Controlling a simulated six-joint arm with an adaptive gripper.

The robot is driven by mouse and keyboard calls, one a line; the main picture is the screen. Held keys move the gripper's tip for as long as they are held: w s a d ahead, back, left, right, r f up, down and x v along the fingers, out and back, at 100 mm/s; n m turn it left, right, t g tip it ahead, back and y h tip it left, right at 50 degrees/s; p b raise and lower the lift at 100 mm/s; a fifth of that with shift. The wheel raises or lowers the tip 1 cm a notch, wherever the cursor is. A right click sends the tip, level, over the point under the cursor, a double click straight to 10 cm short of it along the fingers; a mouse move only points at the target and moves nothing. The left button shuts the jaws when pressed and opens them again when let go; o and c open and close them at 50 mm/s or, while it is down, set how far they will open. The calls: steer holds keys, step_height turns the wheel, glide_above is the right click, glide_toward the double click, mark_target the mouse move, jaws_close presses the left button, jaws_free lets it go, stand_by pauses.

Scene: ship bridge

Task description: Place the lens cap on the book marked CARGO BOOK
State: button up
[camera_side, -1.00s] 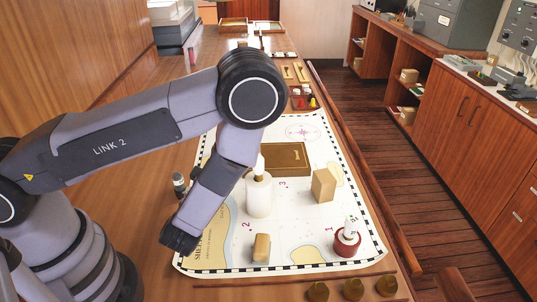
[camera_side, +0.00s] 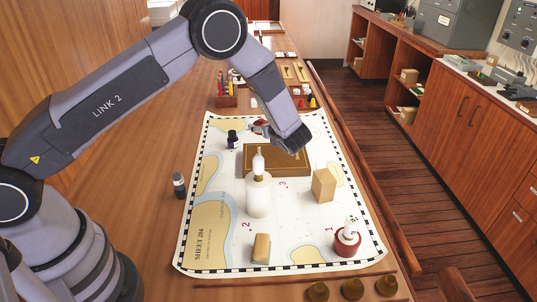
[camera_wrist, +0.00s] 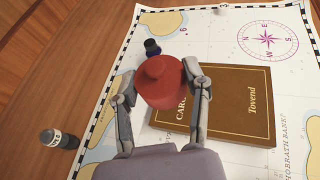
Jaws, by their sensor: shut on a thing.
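My gripper (camera_wrist: 164,68) is shut on a red, round, cap-like piece, the lens cap (camera_wrist: 162,84), with a finger on each side of it. In the wrist view the cap hides part of the book's upper left. In the side view the cap (camera_side: 260,124) shows small, beyond the book and above the chart, partly hidden by my gripper. The brown book marked CARGO BOOK (camera_wrist: 235,110) lies flat on the chart; only part of its title shows. In the side view the book (camera_side: 290,170) is partly covered by a white bottle in front and by my wrist.
The white bottle (camera_side: 258,195), a wooden block (camera_side: 323,185), a small tan block (camera_side: 261,248) and a red-based white item (camera_side: 347,240) stand on the chart. A dark blue bottle (camera_side: 232,137) is near the cap. A grey canister (camera_side: 179,186) stands left of the chart.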

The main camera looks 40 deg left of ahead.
steer(key=w+a+f, duration=0.1)
steer(key=w+f, duration=0.2)
steer(key=g, duration=0.1)
glide_above(267, 163)
steer(key=shift+n, duration=0.3)
step_height(267, 163, down, 6)
steer(key=shift+r, duration=0.25)
steer(key=shift+f, duration=2.3)
steer(key=shift+f, duration=0.15)
steer(key=o, duration=0.8)
steer(key=shift+c, duration=0.2)
